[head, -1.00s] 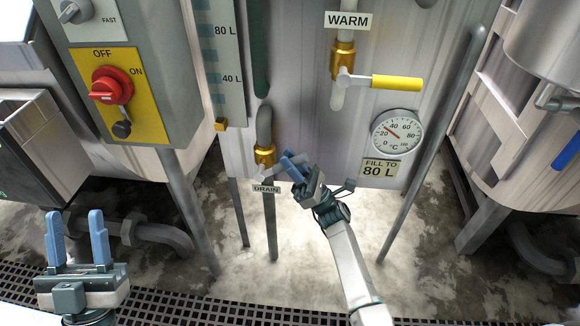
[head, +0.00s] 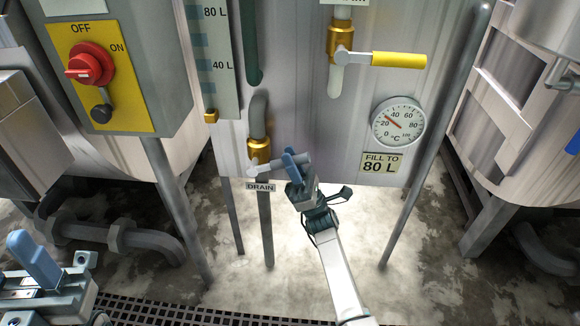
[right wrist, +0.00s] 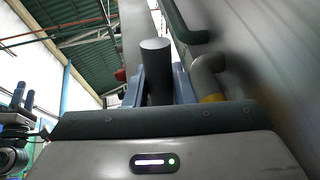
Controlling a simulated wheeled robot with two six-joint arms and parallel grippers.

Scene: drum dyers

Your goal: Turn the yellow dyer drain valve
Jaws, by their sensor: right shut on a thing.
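The drain valve (head: 258,150) is a brass body on a grey pipe, above the DRAIN label (head: 260,187) at the machine's lower edge. Its grey handle (head: 272,165) points right, roughly level. My right gripper (head: 295,160) is shut on the handle's outer end, and its blue fingers hide that end. In the right wrist view the dark grey round handle (right wrist: 157,72) stands between the fingers. My left gripper (head: 35,262) is partly cut off at the lower left; it appears in the right wrist view (right wrist: 23,97) with its fingers apart and empty.
The warm valve with its yellow handle (head: 398,60) is above right, over the dial thermometer (head: 398,122). A control box with a red switch (head: 90,64) stands at left. Machine legs (head: 180,215) and pipes flank the clear floor below.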

